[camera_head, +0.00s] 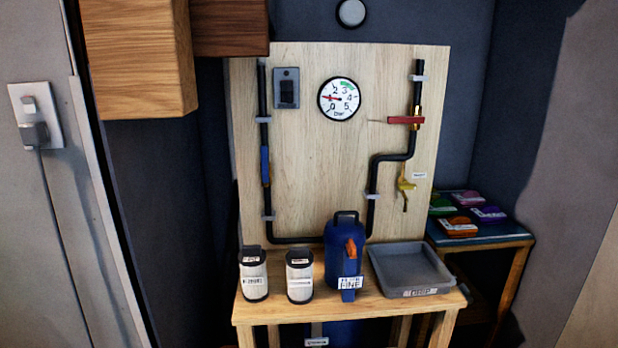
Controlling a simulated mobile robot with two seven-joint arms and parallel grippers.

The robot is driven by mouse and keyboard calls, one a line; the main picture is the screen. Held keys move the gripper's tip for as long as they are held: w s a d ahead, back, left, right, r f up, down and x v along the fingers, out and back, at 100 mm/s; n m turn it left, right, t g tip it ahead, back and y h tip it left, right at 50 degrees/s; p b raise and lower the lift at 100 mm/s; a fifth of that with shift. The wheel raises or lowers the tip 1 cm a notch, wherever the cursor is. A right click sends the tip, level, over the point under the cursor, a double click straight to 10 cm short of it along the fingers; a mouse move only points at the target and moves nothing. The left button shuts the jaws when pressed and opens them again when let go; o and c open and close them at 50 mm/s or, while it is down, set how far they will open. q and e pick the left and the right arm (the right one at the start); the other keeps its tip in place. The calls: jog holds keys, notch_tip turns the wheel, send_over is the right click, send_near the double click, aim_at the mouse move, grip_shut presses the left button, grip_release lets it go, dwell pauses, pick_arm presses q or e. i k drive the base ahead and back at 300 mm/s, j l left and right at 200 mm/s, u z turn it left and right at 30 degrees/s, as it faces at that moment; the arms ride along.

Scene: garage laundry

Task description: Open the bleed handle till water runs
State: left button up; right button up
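A yellow handle (405,184) sits on a small fitting off the black pipe (371,185), at the lower right of a wooden board. A small white label (419,175) is beside it; its text is too small to read. I take this to be the bleed handle. A grey tray (391,284) stands on the table below it. No running water shows. A round pressure gauge (339,98) on the board has its red needle pointing left, near the low numbers. Neither of my grippers is in view.
A red handle (405,120) lies across the right pipe and a blue handle (265,165) lies along the left pipe. A blue container (341,252) and two white canisters (253,274) stand on the wooden table (283,312). A side table at right holds several coloured packs (461,226).

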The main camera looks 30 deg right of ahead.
aim_at(404, 184)
jog(key=z, duration=1.5)
jog(key=k+z, duration=0.2)
jog(key=z, duration=0.65)
